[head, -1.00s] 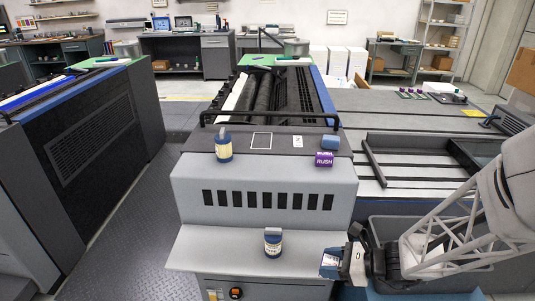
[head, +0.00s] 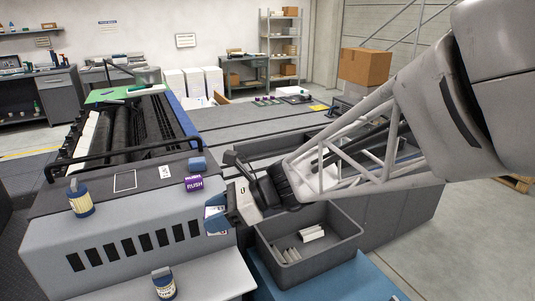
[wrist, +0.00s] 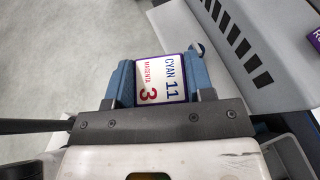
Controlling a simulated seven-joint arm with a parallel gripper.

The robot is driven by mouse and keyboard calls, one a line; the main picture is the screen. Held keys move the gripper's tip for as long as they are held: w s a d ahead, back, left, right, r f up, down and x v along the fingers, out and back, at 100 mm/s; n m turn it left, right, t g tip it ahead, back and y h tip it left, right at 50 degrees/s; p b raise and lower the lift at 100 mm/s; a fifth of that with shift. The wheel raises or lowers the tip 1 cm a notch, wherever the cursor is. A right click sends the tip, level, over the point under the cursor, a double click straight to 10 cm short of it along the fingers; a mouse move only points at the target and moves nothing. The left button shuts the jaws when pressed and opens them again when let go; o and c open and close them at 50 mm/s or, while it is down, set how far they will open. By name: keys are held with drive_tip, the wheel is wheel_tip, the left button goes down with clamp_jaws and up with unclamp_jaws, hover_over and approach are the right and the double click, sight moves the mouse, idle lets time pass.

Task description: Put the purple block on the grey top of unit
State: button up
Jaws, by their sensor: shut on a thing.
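The purple block (head: 194,184), marked RUSH, lies on the dark grey top (head: 105,204) of the unit, near its right end. A sliver of purple also shows at the right edge of the wrist view (wrist: 315,38). My gripper (head: 215,222) is at the right end of the unit, below and right of the purple block and apart from it. The card's thickness cannot be told.
A blue block (head: 197,163) lies behind the purple one. A white-outlined square (head: 125,181) and a small white label (head: 166,172) are on the top. One ink jar (head: 79,199) stands there, another (head: 163,283) on the lower ledge. A grey bin (head: 335,254) holds white pieces.

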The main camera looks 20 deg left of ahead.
drive_tip(key=w+a+m, duration=0.1)
drive_tip(key=w+a, duration=0.1)
drive_tip(key=a, duration=1.2)
drive_tip(key=w+a, duration=0.2)
drive_tip(key=a, duration=1.2)
drive_tip(key=shift+t+y, duration=0.4)
drive_tip(key=f, duration=0.5)
drive_tip(key=shift+w+a+f, duration=0.2)
drive_tip(key=shift+a, duration=0.05)
drive_tip(key=shift+a, duration=0.1)
hover_over(125, 195)
drive_tip(key=shift+f, duration=0.7)
drive_tip(key=shift+f, duration=0.1)
drive_tip(key=shift+f, duration=1.7)
drive_tip(key=shift+f, duration=0.1)
